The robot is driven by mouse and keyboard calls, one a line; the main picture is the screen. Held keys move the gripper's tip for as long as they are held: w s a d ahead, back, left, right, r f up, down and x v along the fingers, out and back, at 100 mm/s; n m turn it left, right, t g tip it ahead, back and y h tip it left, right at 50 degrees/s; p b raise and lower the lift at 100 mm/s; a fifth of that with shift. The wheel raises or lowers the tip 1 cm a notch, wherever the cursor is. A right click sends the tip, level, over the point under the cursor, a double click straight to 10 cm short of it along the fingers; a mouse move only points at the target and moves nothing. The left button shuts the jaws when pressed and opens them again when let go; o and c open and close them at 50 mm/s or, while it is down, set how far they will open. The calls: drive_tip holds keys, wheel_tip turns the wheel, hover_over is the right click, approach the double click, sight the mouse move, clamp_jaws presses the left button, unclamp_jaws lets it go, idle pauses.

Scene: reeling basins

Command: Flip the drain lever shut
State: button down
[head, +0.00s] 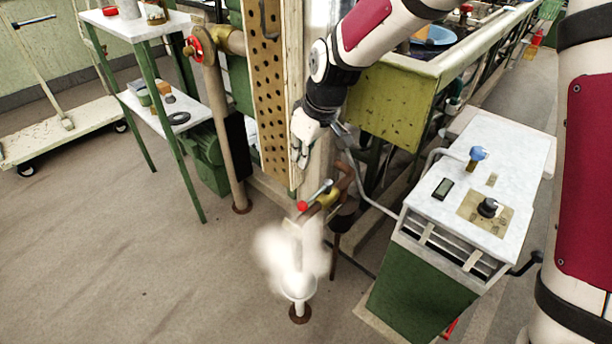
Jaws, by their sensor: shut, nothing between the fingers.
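The drain lever (318,193) is a short metal handle with a red ball at its lower left end. It sits at a brass valve (328,199) on a copper-coloured pipe, low in the middle of the head view. My gripper (299,163) points down beside the perforated board, above the lever and apart from it in the picture. It is shut and empty. White steam (285,250) hangs below the valve, over a pale drain funnel (299,286) on a floor stub, and partly hides it.
A green cabinet with a white top (480,165), knobs and a bent metal rail stands right of the valve. The tall perforated board (268,90) and a pipe with a red wheel (196,49) stand left. A green-legged shelf (165,115) is farther left. Floor at front left is clear.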

sight(316, 195)
drive_tip(key=b+x, duration=0.4)
drive_tip(key=x, duration=0.6)
drive_tip(key=shift+s+d+r+b, duration=0.2)
drive_tip(key=shift+s+d+r, duration=0.05)
drive_tip(key=shift+s+d, duration=0.5)
drive_tip(key=shift+s+d+r+b, duration=0.25)
drive_tip(key=shift+s+d, duration=0.3)
drive_tip(key=shift+d, duration=0.25)
